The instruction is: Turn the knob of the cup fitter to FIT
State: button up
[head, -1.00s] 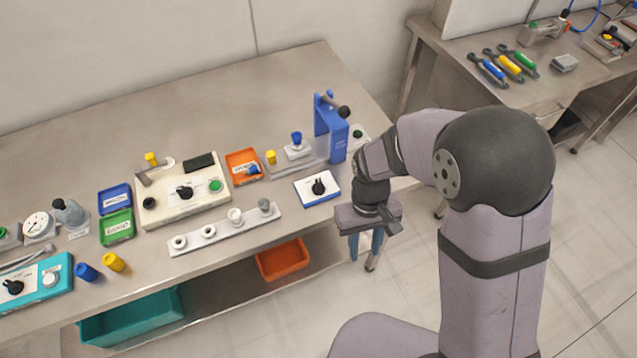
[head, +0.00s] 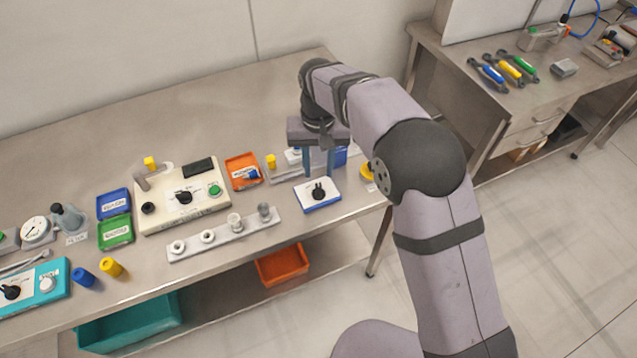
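A small white box with a blue base (head: 301,196) and a black knob (head: 319,192) sits near the bench's front right edge. It may be the cup fitter's control, but its lettering is too small to read. The knob's handle points roughly away from the front edge. My gripper (head: 319,172) is just above and behind this box, pointing down. Its two fingers are apart with nothing seen between them, and they look clear of the knob. The blue lever stand behind is mostly hidden by my gripper and arm.
A cream unit (head: 160,214) with another black knob (head: 184,198) stands to the left. A rack (head: 190,250) of small cups lies in front of it. A teal unit (head: 60,271) with a knob is far left. The bench behind is clear.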

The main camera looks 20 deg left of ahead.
aim_at(319, 189)
jog(key=shift+f+p, duration=1.35)
jog(key=shift+f, duration=2.35)
jog(key=shift+c, duration=0.7)
grip_shut()
